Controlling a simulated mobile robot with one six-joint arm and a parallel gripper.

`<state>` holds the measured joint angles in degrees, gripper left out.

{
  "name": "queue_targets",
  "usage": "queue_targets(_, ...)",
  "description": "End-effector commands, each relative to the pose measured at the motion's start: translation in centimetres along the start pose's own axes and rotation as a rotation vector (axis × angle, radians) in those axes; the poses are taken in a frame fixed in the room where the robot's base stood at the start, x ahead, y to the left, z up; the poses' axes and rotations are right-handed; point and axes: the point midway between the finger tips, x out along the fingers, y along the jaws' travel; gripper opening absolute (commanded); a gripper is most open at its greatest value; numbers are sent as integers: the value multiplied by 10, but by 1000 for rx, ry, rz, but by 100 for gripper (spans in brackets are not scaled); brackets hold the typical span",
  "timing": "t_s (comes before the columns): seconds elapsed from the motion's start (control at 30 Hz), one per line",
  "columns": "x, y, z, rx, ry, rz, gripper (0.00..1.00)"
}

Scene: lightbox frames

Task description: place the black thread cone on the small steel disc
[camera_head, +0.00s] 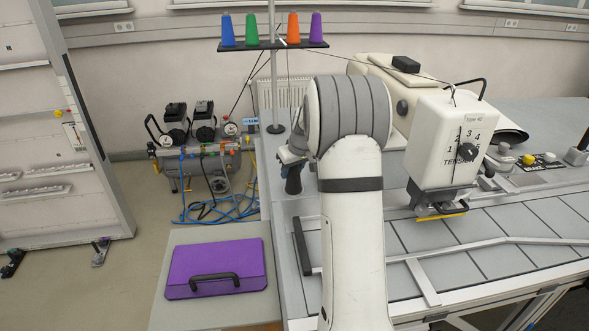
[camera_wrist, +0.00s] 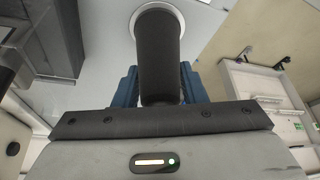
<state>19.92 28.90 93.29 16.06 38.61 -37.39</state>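The black thread cone (camera_head: 293,182) shows below my gripper (camera_head: 291,157) in the head view, over the near left part of the grey table. In the wrist view the cone (camera_wrist: 158,58) stands between the blue fingers of my gripper (camera_wrist: 160,86), which flank it closely on both sides. My gripper appears shut on the cone. The small steel disc (camera_wrist: 187,27) shows as a pale round rim behind the cone's far end in the wrist view. I cannot tell whether the cone touches the disc. The disc is not clearly visible in the head view.
A thread stand (camera_head: 272,45) with blue, green, orange and purple cones rises behind my arm. A white sewing machine (camera_head: 446,140) stands right of my arm. A purple case (camera_head: 216,268) lies at lower left. A black handle bar (camera_head: 302,246) is on the table near my arm.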

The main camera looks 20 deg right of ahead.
Motion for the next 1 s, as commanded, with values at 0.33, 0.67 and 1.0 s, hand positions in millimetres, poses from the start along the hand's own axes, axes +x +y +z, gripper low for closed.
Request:
queue_targets(0.33,0,0,0,1,0,0,60)
queue_targets(0.67,-16,1,-1,1,4,2,60)
queue_targets(1.0,-87,2,0,2,4,3,60)
